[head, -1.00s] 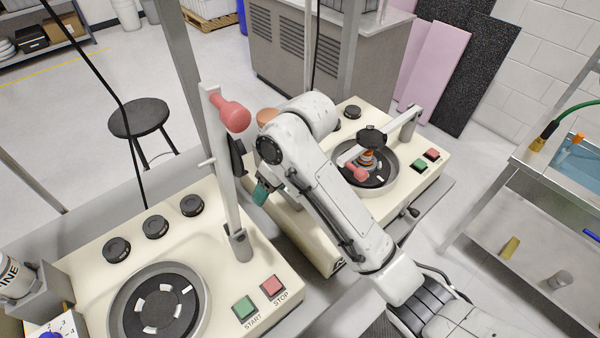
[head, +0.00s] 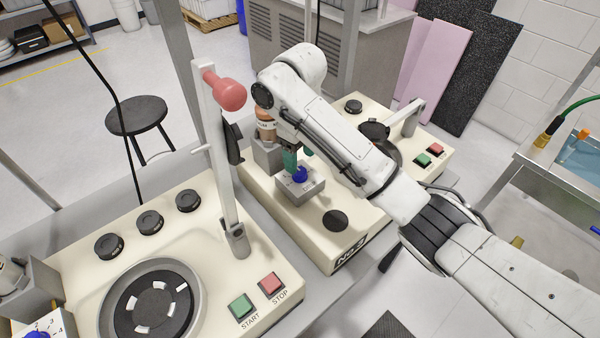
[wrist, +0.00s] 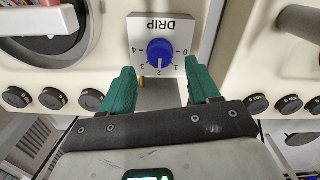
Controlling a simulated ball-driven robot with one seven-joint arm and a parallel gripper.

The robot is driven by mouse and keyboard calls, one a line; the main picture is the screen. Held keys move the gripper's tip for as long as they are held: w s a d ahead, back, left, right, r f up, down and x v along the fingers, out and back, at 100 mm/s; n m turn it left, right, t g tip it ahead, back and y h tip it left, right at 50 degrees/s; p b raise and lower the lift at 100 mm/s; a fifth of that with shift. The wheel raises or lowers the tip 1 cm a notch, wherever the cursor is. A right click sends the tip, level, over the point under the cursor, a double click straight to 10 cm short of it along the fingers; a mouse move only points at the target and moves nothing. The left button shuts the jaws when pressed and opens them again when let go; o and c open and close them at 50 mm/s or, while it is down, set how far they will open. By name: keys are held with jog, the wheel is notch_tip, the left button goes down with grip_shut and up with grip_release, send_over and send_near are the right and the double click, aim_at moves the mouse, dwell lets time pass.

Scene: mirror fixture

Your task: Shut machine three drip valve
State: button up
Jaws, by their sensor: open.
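In the wrist view the knob (wrist: 160,52) sits under the upside-down word DRIP, with a scale from 0 to 4. Its white mark points at about 2. My gripper (head: 299,155), with green fingers, is at the dial box in the head view, partly hidden by my arm. In the wrist view my gripper (wrist: 161,72) is open and empty, with the knob just ahead, centred between the fingertips and not gripped.
Another machine (head: 80,270) stands at the left with its own dial (head: 40,328) and an upright red-knobbed lever (head: 229,92). A bottle (head: 265,125) stands in a holder behind the drip box.

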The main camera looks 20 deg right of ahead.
aim_at(300, 170)
jog(key=shift+f+b, duration=0.55)
jog(key=shift+f, duration=1.75)
jog(key=c, duration=1)
jog(key=shift+c, duration=0.2)
